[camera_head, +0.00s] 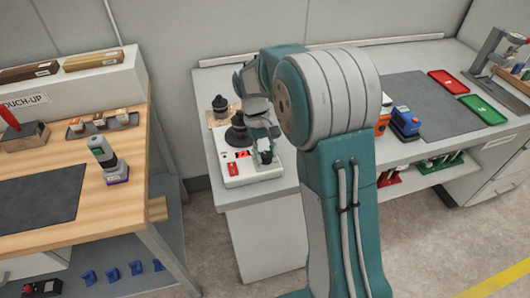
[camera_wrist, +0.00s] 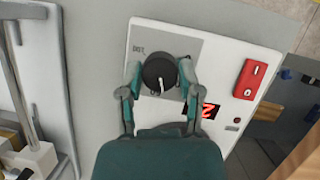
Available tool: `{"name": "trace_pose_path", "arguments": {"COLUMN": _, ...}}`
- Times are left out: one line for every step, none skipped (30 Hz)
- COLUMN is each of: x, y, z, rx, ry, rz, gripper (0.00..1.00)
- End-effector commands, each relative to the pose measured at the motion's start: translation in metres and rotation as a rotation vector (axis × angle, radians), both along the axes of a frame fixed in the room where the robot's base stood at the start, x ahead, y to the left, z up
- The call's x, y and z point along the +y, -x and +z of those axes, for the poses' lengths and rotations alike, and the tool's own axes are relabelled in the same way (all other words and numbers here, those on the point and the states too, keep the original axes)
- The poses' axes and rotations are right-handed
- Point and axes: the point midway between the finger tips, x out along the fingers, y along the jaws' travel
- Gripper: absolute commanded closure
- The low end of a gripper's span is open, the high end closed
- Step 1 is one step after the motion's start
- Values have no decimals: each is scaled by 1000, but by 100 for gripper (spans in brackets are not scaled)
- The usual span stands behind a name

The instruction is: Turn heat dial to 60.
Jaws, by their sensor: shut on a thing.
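A white control box (camera_head: 262,177) stands on the bench at the centre of the head view; its panel (camera_wrist: 225,55) also shows in the wrist view. In the wrist view a round black dial (camera_wrist: 158,84) with a white pointer line sits on a grey patch. My gripper (camera_wrist: 160,76) is closed around the dial, one finger on each side. In the head view my gripper (camera_head: 264,143) is over the box, and my arm hides part of it. A red digit display (camera_wrist: 205,112) is partly covered by a finger; a 2 is readable.
A red switch (camera_wrist: 250,79) is on the panel, right of the dial. A wooden table (camera_head: 130,215) is on the left. A grey mat (camera_head: 425,92) lies right of my arm.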

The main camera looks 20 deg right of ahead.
Motion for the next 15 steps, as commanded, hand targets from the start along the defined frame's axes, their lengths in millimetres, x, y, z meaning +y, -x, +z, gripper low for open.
{"name": "trace_pose_path", "arguments": {"x": 0, "y": -1, "z": -1, "rx": -4, "ry": -2, "rz": -42, "gripper": 100}}
{"name": "trace_pose_path", "arguments": {"x": 0, "y": -1, "z": -1, "rx": -4, "ry": -2, "rz": -65, "gripper": 100}}
{"name": "trace_pose_path", "arguments": {"x": 0, "y": -1, "z": -1, "rx": -5, "ry": -3, "rz": -98, "gripper": 100}}
{"name": "trace_pose_path", "arguments": {"x": 0, "y": -1, "z": -1, "rx": -5, "ry": -2, "rz": -122, "gripper": 100}}
{"name": "trace_pose_path", "arguments": {"x": 0, "y": -1, "z": -1, "rx": -4, "ry": -2, "rz": -143, "gripper": 100}}
{"name": "trace_pose_path", "arguments": {"x": 0, "y": -1, "z": -1, "rx": -4, "ry": -2, "rz": -172, "gripper": 100}}
{"name": "trace_pose_path", "arguments": {"x": 0, "y": -1, "z": -1, "rx": -5, "ry": -3, "rz": -191, "gripper": 100}}
{"name": "trace_pose_path", "arguments": {"x": 0, "y": -1, "z": -1, "rx": -4, "ry": -2, "rz": -211, "gripper": 100}}
{"name": "trace_pose_path", "arguments": {"x": 0, "y": -1, "z": -1, "rx": -4, "ry": -2, "rz": -233, "gripper": 100}}
{"name": "trace_pose_path", "arguments": {"x": -1, "y": -1, "z": -1, "rx": -4, "ry": -2, "rz": -251, "gripper": 100}}
{"name": "trace_pose_path", "arguments": {"x": -1, "y": -1, "z": -1, "rx": -4, "ry": -2, "rz": -267, "gripper": 100}}
{"name": "trace_pose_path", "arguments": {"x": -1, "y": -1, "z": -1, "rx": -5, "ry": -3, "rz": -285, "gripper": 100}}
{"name": "trace_pose_path", "arguments": {"x": -1, "y": -1, "z": -1, "rx": -5, "ry": -3, "rz": -298, "gripper": 100}}
{"name": "trace_pose_path", "arguments": {"x": -1, "y": -1, "z": -1, "rx": -5, "ry": -3, "rz": -309, "gripper": 100}}
{"name": "trace_pose_path", "arguments": {"x": -1, "y": -1, "z": -1, "rx": -5, "ry": -3, "rz": -322, "gripper": 100}}
